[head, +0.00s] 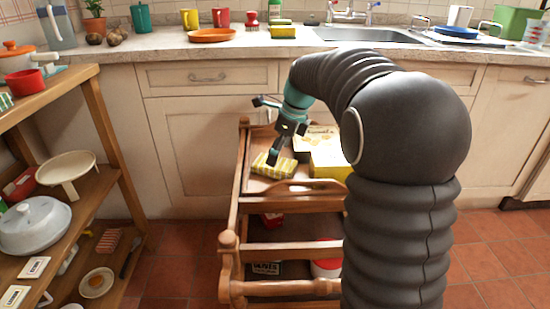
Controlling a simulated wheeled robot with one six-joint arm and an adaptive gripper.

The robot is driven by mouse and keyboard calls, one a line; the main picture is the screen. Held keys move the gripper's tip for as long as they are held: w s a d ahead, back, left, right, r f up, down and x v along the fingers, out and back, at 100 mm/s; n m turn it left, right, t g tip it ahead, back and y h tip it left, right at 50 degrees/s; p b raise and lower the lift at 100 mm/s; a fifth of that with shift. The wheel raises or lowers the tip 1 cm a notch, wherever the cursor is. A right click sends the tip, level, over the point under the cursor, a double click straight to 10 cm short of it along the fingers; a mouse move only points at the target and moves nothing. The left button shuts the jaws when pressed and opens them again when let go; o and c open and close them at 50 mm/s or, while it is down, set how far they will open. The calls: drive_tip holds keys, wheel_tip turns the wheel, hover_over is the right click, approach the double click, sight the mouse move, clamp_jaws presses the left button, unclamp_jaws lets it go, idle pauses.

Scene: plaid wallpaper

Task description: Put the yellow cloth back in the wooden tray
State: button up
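A yellow-and-white striped cloth (265,170) lies folded on the top level of a wooden trolley, near its left side. This tray-like top (262,186) has raised wooden sides and a front rail with a handle cut-out. My gripper (274,156) points down over the cloth, with its dark tip at or just above the cloth's upper edge. I cannot tell whether it touches the cloth or whether the fingers are open or shut. My own arm hides the trolley's right side.
A yellow box (326,160) stands right of the cloth on the trolley. Red and white items sit on the lower shelf. A wooden shelf unit (110,120) with dishes stands at left. The counter (240,48) behind holds cups, an orange dish and a sink.

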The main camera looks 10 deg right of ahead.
drive_tip(key=p+v, duration=0.1)
drive_tip(key=v, duration=0.8)
drive_tip(key=s+a+n+t+h, duration=0.2)
drive_tip(key=s+a+n, duration=0.1)
drive_tip(key=s+n, duration=1.1)
drive_tip(key=shift+s+f+n+t+h, duration=0.15)
drive_tip(key=shift+s+f+n+t, duration=0.1)
drive_tip(key=shift+s+f+n, duration=1.95)
drive_tip(key=shift+s+f+n+t+h, duration=0.2)
drive_tip(key=shift+s+f+n, duration=0.85)
drive_tip(key=shift+s, duration=2.15)
drive_tip(key=shift+s+f+n+t+h, duration=0.1)
drive_tip(key=shift+s+f+n+t, duration=0.25)
drive_tip(key=shift+s+f+n, duration=1.4)
drive_tip(key=shift+s+r+n, duration=0.4)
drive_tip(key=shift+s+r, duration=0.35)
drive_tip(key=shift+s, duration=0.25)
